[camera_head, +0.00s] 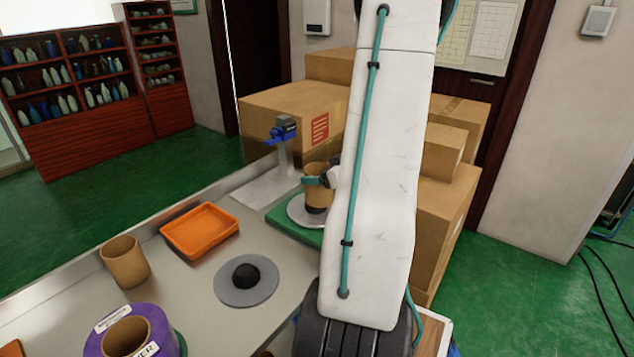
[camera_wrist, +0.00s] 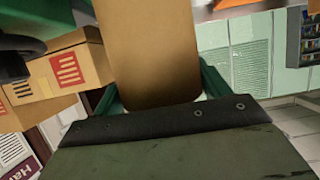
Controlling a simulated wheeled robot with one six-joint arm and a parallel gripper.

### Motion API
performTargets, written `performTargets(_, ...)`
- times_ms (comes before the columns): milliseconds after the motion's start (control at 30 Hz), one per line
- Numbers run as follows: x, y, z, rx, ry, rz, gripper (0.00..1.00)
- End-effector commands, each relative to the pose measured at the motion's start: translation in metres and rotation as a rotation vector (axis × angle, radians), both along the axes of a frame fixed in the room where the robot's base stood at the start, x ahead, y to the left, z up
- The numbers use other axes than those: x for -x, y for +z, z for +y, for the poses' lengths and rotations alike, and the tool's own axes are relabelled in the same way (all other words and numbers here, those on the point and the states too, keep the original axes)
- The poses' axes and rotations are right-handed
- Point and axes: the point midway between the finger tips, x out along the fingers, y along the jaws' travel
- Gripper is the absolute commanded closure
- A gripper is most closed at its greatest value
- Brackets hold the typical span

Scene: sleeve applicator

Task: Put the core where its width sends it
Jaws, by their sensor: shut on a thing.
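My gripper (camera_head: 318,181) is shut on a brown cardboard core (camera_head: 316,171), which stands upright over a pale round plate (camera_head: 297,211) on a green base (camera_head: 283,225). A dark band shows below the core; I cannot tell whether the core rests on it or hangs just above. In the wrist view the core (camera_wrist: 150,45) fills the space between the teal fingers (camera_wrist: 152,88). A second brown core (camera_head: 125,265) stands alone at the left of the bench. A grey disc (camera_head: 234,291) with a black hub (camera_head: 245,276) lies mid-bench, its hub bare.
An orange tray (camera_head: 200,231) lies empty left of the green base. A purple roll (camera_head: 95,339) stands at the near left. A blue device on a post (camera_head: 284,132) rises behind the held core. Cardboard boxes (camera_head: 292,110) stand beyond the bench.

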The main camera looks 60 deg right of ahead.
Motion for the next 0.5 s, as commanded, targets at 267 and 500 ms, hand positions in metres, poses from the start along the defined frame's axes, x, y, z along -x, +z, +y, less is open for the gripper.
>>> performTargets(267, -0.016, -0.009, -0.006, -0.004, -0.001, 0.001, 0.52)
performTargets(500, -0.015, -0.037, -0.006, 0.000, -0.001, -0.001, 0.52)
